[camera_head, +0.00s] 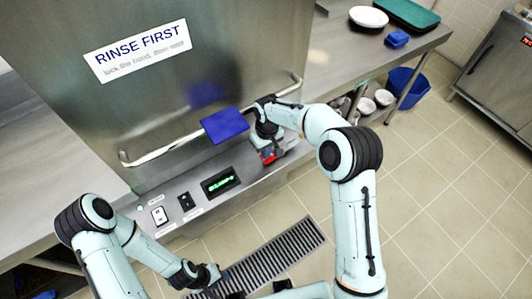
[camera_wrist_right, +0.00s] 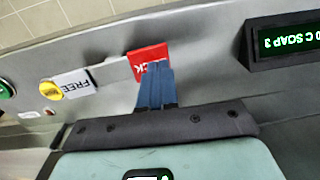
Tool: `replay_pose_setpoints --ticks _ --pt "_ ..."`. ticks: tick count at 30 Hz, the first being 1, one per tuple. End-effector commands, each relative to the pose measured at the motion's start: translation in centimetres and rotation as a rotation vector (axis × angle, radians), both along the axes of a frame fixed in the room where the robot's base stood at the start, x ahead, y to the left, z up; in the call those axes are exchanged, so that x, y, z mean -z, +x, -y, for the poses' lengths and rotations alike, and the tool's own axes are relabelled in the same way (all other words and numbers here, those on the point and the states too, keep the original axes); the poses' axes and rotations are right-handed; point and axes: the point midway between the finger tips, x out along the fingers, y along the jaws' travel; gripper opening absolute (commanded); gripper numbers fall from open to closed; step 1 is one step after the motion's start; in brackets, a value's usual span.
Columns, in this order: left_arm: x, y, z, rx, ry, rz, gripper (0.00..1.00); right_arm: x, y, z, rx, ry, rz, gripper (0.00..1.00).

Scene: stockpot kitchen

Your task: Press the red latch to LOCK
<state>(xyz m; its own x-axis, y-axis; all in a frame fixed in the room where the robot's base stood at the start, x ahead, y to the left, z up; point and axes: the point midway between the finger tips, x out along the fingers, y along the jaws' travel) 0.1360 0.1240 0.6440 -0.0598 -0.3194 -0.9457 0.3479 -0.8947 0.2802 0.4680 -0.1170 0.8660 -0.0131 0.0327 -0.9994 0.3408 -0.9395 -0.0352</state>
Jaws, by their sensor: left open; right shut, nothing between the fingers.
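A red plate (camera_wrist_right: 148,55) with white letters, of which "CK" can be read, is on the steel panel in the right wrist view. It shows as a small red patch (camera_head: 268,156) in the head view. My right gripper (camera_wrist_right: 154,74) is shut and empty, its blue fingertips over the lower edge of the red plate and hiding part of it. I cannot tell if they touch it. No separate latch lever can be made out. A white "FREE" label (camera_wrist_right: 76,83) sits left of the plate. My left gripper (camera_head: 208,278) is open and empty, low over the floor grate.
A yellow button (camera_wrist_right: 52,90) and a green button (camera_wrist_right: 6,88) are left of the label. A green-lit display (camera_head: 220,182) and switches (camera_head: 158,214) are on the panel. A long handle bar (camera_head: 160,151) with a blue pad (camera_head: 225,125) crosses the hood front.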

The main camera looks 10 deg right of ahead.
Motion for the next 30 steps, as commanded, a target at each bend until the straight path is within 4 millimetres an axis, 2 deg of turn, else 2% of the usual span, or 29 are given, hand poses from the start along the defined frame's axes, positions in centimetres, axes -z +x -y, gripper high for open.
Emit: replay_pose_setpoints --ticks 1,9,15,21,30 --pt "-0.1 0.1 0.0 0.000 0.000 0.001 0.43 -1.3 0.1 0.0 0.000 0.001 0.007 0.00" --pt "-0.8 0.6 0.0 0.000 0.000 0.007 0.43 -7.6 0.1 0.2 0.000 0.002 0.006 0.00" --pt "-1.2 1.1 0.0 0.000 0.000 0.012 0.43 -10.9 0.1 0.3 0.001 0.000 0.003 0.00" --pt "-1.4 1.2 0.0 0.000 0.000 0.013 0.43 -12.0 0.0 0.4 0.001 0.000 -0.001 0.00" --pt "-1.3 1.1 0.0 0.000 0.000 0.012 0.43 -12.0 0.0 0.4 0.001 0.000 -0.001 0.00"
